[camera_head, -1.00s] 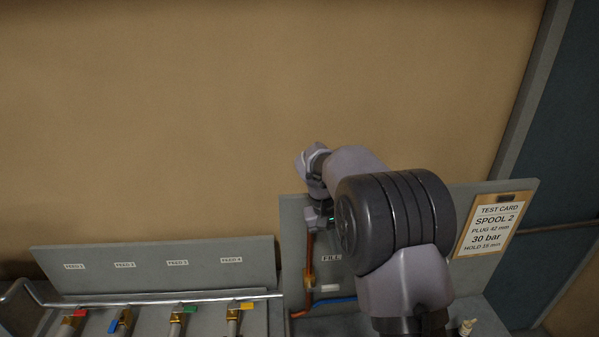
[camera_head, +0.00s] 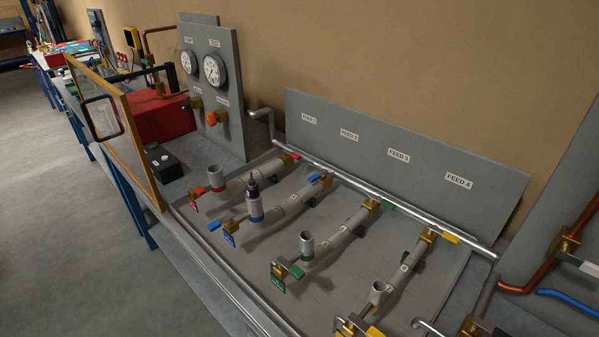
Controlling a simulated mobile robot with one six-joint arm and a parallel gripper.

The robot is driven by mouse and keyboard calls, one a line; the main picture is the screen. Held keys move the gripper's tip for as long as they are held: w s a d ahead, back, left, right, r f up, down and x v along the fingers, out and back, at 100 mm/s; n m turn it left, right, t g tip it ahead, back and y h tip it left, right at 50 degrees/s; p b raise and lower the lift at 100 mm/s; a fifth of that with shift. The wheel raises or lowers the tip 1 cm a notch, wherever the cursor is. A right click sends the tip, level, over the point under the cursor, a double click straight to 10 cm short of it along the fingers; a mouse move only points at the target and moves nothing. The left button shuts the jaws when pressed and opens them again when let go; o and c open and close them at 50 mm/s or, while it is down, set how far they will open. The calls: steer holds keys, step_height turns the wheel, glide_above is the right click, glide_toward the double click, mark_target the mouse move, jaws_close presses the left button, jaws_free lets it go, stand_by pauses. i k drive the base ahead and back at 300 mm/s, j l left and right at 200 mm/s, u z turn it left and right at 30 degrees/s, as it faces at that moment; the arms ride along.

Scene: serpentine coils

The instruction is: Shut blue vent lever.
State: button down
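The blue-marked pipe (camera_head: 290,209) is the second from the left on the grey bench panel. A small blue lever (camera_head: 214,226) sits by the brass valve (camera_head: 231,227) at its front end, with a blue tag (camera_head: 229,240) hanging below. Whether this lever stands open or shut is too small to tell. A second blue lever (camera_head: 314,177) is at the pipe's back end, near the rail. A blue-banded upright stub (camera_head: 255,207) holds a dark fitting. My gripper is not in view.
Red (camera_head: 217,181), green (camera_head: 306,247) and yellow-marked (camera_head: 378,292) pipes run alongside. A gauge panel (camera_head: 234,120), a red box (camera_head: 160,118) and a wood-framed clear screen (camera_head: 128,128) stand left. Open floor (camera_head: 60,220) lies beyond the bench's front edge.

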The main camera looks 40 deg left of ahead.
mark_target(216, 223)
steer(key=u, duration=2.1)
steer(key=i+j+z, duration=0.5)
steer(key=i+j, duration=0.15)
steer(key=j, duration=0.35)
